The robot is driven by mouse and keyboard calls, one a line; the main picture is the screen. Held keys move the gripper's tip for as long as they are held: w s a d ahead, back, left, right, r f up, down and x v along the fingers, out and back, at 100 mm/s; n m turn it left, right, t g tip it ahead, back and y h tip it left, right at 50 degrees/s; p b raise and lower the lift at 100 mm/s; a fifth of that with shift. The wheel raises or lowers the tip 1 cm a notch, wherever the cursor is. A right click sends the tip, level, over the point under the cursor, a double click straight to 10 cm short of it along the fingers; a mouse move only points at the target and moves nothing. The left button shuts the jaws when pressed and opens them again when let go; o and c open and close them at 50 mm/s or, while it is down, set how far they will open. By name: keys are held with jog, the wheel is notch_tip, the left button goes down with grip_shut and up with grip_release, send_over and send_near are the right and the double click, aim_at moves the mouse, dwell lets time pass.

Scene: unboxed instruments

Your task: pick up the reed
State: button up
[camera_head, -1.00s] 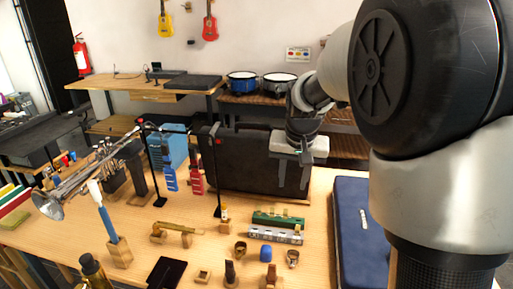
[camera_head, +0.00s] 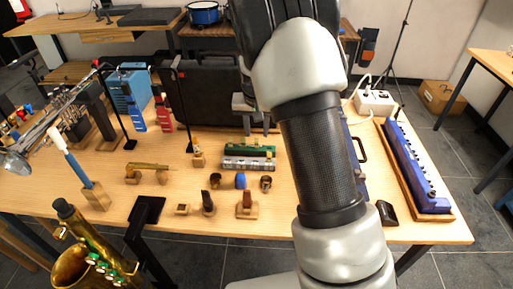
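I cannot single out the reed for certain. A small pale tan piece stands on a little wooden block (camera_head: 198,160), left of the green-and-silver harmonicas, and may be it. Other small pieces lie in front: a low wooden block (camera_head: 182,209), a dark mouthpiece on a stand (camera_head: 208,204), a brown piece on a block (camera_head: 247,207), a blue piece (camera_head: 241,181) and two ring-like pieces (camera_head: 266,183). My gripper (camera_head: 257,131) points down above the table's back part, by the black case, behind the harmonicas. Its fingers look apart and empty; my arm partly covers it.
The harmonicas (camera_head: 248,163) lie below my gripper. The black case (camera_head: 210,95) stands behind. A trumpet (camera_head: 55,125), thin black stands and a saxophone (camera_head: 90,255) are at left. A blue keyboard-like instrument (camera_head: 415,170) lies right. The table's front middle (camera_head: 240,228) is clear.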

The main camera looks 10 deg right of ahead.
aim_at(256, 139)
jog(key=shift+b+x, duration=0.55)
jog(key=shift+x, duration=2.2)
jog(key=shift+a, duration=0.1)
grip_shut()
